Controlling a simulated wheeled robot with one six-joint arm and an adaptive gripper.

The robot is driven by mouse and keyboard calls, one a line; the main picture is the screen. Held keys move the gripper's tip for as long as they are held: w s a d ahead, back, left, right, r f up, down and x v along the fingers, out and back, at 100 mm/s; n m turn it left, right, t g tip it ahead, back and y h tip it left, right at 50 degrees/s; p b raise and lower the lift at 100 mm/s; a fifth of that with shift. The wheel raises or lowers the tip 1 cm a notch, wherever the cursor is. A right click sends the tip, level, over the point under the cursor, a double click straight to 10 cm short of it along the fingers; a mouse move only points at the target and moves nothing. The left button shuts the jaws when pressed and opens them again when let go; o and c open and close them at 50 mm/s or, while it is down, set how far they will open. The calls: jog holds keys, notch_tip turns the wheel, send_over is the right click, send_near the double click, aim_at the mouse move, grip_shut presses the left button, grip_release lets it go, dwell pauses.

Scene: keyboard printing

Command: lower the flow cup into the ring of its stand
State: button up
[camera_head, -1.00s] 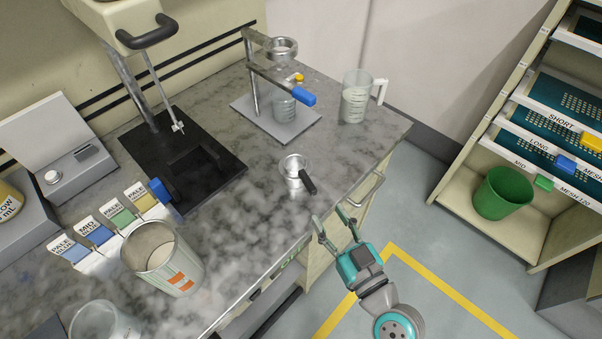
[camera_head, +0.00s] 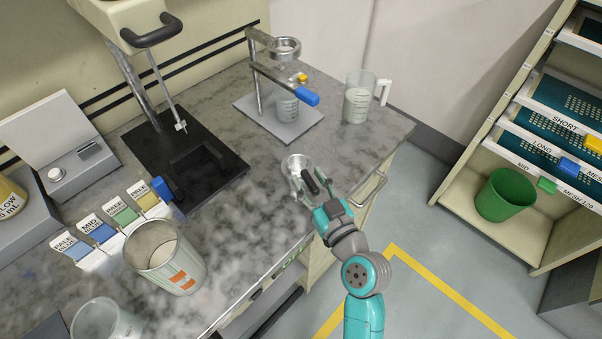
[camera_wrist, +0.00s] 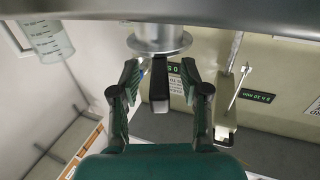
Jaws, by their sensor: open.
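The flow cup (camera_head: 294,163) is a small metal cup with a black handle (camera_head: 311,186), on the counter near its front edge. In the wrist view the cup (camera_wrist: 158,40) is at the top, its handle pointing toward me. My gripper (camera_head: 311,182) is open, with one finger on each side of the handle; in the wrist view a gap shows between the handle and both fingers (camera_wrist: 160,86). The stand (camera_head: 243,106) is behind the cup, toward the wall. Its metal ring (camera_head: 285,44) is high on the post and looks empty. A blue-handled bar (camera_head: 307,98) crosses below the ring.
A clear beaker (camera_head: 287,106) stands on the stand's base, under the ring. A jug (camera_head: 357,102) of pale liquid is right of the stand. A black device base (camera_head: 225,160), label cards (camera_head: 100,232) and a can (camera_head: 181,274) are to the left.

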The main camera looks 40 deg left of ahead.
grip_shut()
dwell(0.3)
notch_tip(320, 180, up, 28)
dwell(0.5)
jog(key=shift+w+a, duration=0.1)
dwell(0.5)
